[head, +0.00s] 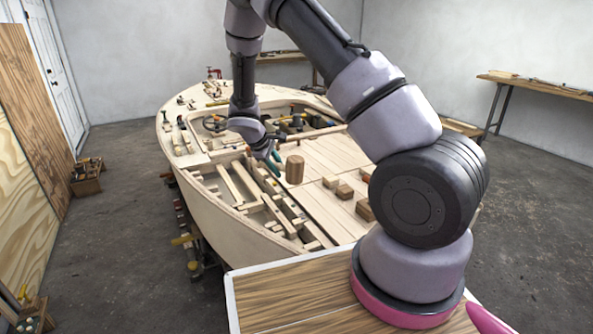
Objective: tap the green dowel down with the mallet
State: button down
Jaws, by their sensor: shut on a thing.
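My gripper (271,154) is over the boat's deck, small in the head view, and shut on what looks like the mallet (294,169). I cannot tell whether the head touches the deck. A small teal-green piece (277,157) shows between the gripper and the head; I cannot tell whether it is the green dowel. No other green dowel can be made out clearly at this size.
The plywood hull (210,205) has open framed bays at its front left. Several wooden blocks (345,191) lie on the planked deck at right. Tools and clamps crowd the far deck (290,122). A bench (535,84) stands by the right wall, with bare floor before it.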

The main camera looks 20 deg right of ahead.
jog(key=shift+w+a+f+n+t+y, duration=0.15)
jog(key=shift+w+a+f+n, duration=0.05)
jog(key=shift+a+n, duration=0.3)
jog(key=shift+w+a+f+n+t+y, duration=0.2)
jog(key=shift+a+n, duration=0.2)
jog(key=shift+a, duration=0.2)
jog(key=shift+a+f, duration=0.1)
jog(key=shift+f, duration=2.5)
notch_tip(320, 180, down, 5)
jog(key=shift+r, duration=2.65)
